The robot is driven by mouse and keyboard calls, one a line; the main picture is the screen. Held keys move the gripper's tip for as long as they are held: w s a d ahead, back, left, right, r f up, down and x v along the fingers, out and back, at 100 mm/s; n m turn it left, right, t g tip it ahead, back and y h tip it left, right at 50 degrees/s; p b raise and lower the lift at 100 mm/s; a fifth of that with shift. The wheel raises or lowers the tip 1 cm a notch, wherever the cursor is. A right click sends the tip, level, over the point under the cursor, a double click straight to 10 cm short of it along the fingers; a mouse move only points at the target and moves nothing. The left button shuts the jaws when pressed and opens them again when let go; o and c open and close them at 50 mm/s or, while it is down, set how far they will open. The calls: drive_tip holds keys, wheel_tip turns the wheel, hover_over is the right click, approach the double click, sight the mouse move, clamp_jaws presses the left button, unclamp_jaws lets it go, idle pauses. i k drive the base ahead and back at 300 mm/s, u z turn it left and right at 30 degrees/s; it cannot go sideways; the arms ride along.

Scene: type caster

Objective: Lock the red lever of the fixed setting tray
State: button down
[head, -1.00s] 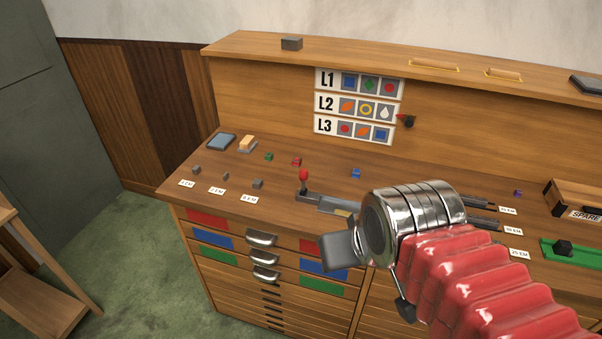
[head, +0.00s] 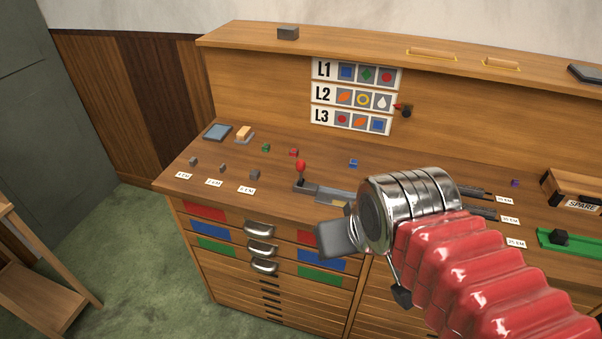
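The red lever (head: 300,167) stands upright at the left end of the grey setting tray (head: 325,191) on the bench top. The tray's right part is hidden behind my arm. My gripper (head: 338,238) is in front of and below the tray, near the bench's front edge, to the right of the lever and apart from it. One dark grey finger or pad shows; the rest is hidden by the metal wrist, so its opening cannot be told.
Small red (head: 294,152), green (head: 266,147) and blue (head: 353,163) blocks lie behind the tray. Grey blocks with labels sit at left. A sign board (head: 352,96) hangs on the back panel. Drawers with metal handles (head: 259,229) face front. A green tray (head: 575,243) is at right.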

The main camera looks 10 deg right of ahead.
sight(300, 164)
drive_tip(key=z, duration=0.05)
drive_tip(key=k, duration=0.5)
drive_tip(key=u, duration=0.8)
drive_tip(key=i, duration=0.75)
